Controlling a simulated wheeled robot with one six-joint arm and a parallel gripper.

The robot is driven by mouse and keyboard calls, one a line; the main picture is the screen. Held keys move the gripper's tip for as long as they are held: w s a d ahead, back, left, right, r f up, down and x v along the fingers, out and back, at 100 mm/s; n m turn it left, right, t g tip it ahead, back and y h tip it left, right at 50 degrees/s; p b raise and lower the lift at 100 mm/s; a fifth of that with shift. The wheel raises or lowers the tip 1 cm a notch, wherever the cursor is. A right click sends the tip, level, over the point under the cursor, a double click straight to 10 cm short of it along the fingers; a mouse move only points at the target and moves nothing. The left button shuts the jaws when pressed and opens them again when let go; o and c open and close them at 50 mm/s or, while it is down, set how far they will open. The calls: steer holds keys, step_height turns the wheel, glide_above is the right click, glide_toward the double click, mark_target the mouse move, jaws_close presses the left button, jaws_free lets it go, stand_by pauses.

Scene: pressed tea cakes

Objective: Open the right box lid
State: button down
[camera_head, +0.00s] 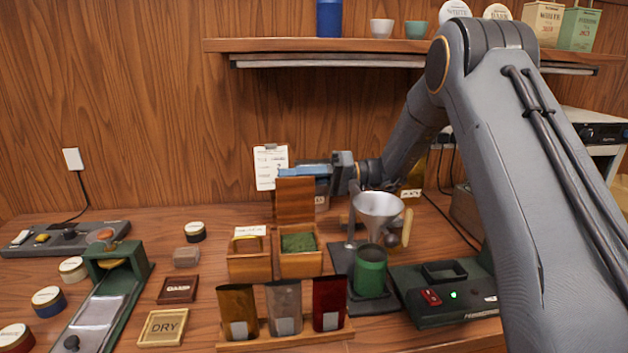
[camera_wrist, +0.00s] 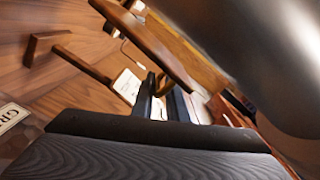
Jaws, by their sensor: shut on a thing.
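The right box (camera_head: 301,265) is a wooden box holding green leaf tea (camera_head: 299,242), on the counter. Its wooden lid (camera_head: 295,203) stands upright at the back of the box, so the box is open on top. My gripper (camera_head: 285,172), with blue fingers, is level at the lid's upper edge and shut on it. The wrist view is tilted and close, with the dark fingers (camera_wrist: 166,103) near wooden parts; the exact grip is hard to make out there.
The left wooden box (camera_head: 249,264) stands beside it. Three pouches (camera_head: 284,308) stand in front. A metal funnel (camera_head: 378,208) over a green canister (camera_head: 370,270) is close on the right. A shelf (camera_head: 330,45) hangs above. A paper sheet (camera_head: 266,165) is on the wall behind.

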steer(key=shift+w+f, duration=0.15)
steer(key=shift+f, duration=0.55)
steer(key=shift+w+f+b, duration=0.2)
steer(key=shift+w+b, duration=0.2)
steer(key=shift+b, duration=0.5)
steer(key=c, duration=1.9)
jaws_free()
steer(key=shift+r, duration=0.25)
steer(key=w+d+b, duration=0.1)
steer(key=d+b, duration=0.1)
steer(key=d, duration=0.5)
steer(key=shift+d, duration=0.35)
steer(key=shift+a+r, duration=0.1)
steer(key=shift+r, duration=0.1)
